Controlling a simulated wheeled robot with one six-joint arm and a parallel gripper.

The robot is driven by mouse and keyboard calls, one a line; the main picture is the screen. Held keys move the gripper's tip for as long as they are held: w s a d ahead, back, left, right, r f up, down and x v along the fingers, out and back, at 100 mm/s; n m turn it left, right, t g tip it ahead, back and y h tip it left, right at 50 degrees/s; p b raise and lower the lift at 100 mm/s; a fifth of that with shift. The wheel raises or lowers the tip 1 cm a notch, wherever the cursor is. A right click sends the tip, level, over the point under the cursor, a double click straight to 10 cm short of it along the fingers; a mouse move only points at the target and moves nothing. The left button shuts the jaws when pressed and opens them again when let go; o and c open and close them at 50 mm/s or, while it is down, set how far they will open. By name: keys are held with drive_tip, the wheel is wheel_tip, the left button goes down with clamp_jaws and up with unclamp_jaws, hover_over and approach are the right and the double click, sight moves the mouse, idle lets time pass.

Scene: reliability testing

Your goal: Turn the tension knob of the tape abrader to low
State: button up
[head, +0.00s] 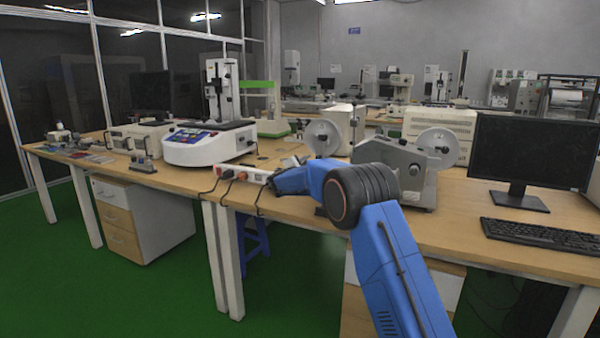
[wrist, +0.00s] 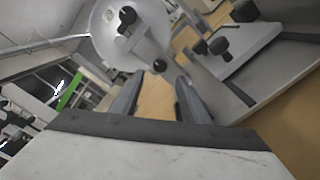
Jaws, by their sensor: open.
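The tape abrader (head: 398,165) is a grey machine on the wooden bench with a pale reel disc at each end. In the wrist view a pale reel disc (wrist: 108,42) fills the upper left, with a black knob (wrist: 127,15) on it. Another black knob (wrist: 160,65) shows just past the fingertips. More black knobs (wrist: 218,45) stand on the grey body at upper right. I cannot tell which is the tension knob, nor read any low mark. My gripper (wrist: 158,84) is open and empty, beside the machine; my blue arm partly covers it in the head view.
A white power strip (head: 243,174) with plugs lies at the bench's front edge, close to my arm. A monitor (head: 532,155) and keyboard (head: 545,238) stand to the right. A white tester (head: 205,146) stands to the left. Green floor is clear at the front left.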

drive_tip(key=v, duration=1)
drive_tip(key=shift+s+a, duration=0.25)
